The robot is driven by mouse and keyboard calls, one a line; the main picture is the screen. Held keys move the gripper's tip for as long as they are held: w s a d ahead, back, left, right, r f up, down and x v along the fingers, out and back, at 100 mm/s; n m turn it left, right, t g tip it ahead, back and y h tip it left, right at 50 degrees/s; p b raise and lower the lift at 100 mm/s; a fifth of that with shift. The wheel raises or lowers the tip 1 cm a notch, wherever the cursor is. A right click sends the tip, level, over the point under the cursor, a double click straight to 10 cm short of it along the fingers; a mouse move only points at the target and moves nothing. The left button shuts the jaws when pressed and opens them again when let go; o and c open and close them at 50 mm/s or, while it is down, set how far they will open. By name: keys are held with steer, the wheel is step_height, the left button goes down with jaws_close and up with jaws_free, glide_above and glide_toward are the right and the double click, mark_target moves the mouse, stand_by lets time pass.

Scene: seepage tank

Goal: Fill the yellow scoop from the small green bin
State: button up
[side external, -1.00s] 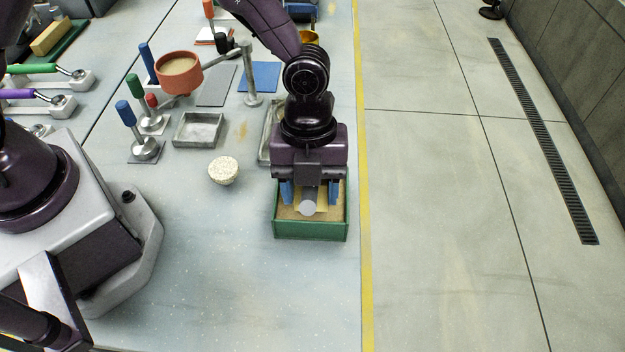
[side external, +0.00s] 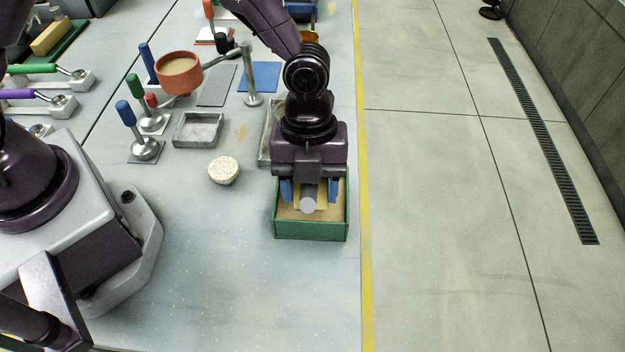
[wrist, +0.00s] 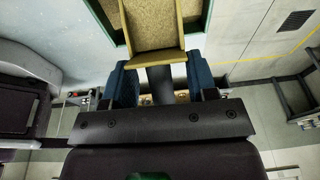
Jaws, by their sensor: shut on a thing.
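The small green bin (side external: 311,229) stands near the table's right edge with tan granular material (side external: 288,212) in it. My gripper (side external: 309,190) is over the bin, its blue fingers shut on the grey handle (side external: 308,204) of the yellow scoop. In the wrist view my gripper (wrist: 160,85) holds the yellow scoop (wrist: 157,57), whose tray extends over the bin (wrist: 105,22). A tan, grainy surface shows inside the scoop's walls, like the material in the bin. How deep it lies, and whether the scoop touches the bin's material, I cannot tell.
A speckled pale bowl (side external: 223,170) stands left of the bin. A grey tray (side external: 198,129) and an orange pan on a stand (side external: 180,72) are farther back. A yellow line (side external: 364,230) marks the table's right edge. The front table is clear.

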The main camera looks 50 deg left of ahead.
steer(key=shift+w+a, duration=0.9)
stand_by(3.5)
steer(key=shift+r, duration=0.1)
stand_by(0.4)
steer(key=shift+s+d+r+t+y, duration=0.35)
steer(key=shift+r+t+y, duration=0.5)
steer(key=shift+r, duration=0.6)
steer(key=shift+s+d+r+t+y, duration=0.4)
steer(key=shift+r+t+y, duration=0.4)
steer(key=shift+r, duration=0.65)
steer(key=shift+s+d+r+t+y, duration=0.35)
steer(key=shift+r+t+y, duration=0.45)
steer(key=shift+r, duration=0.65)
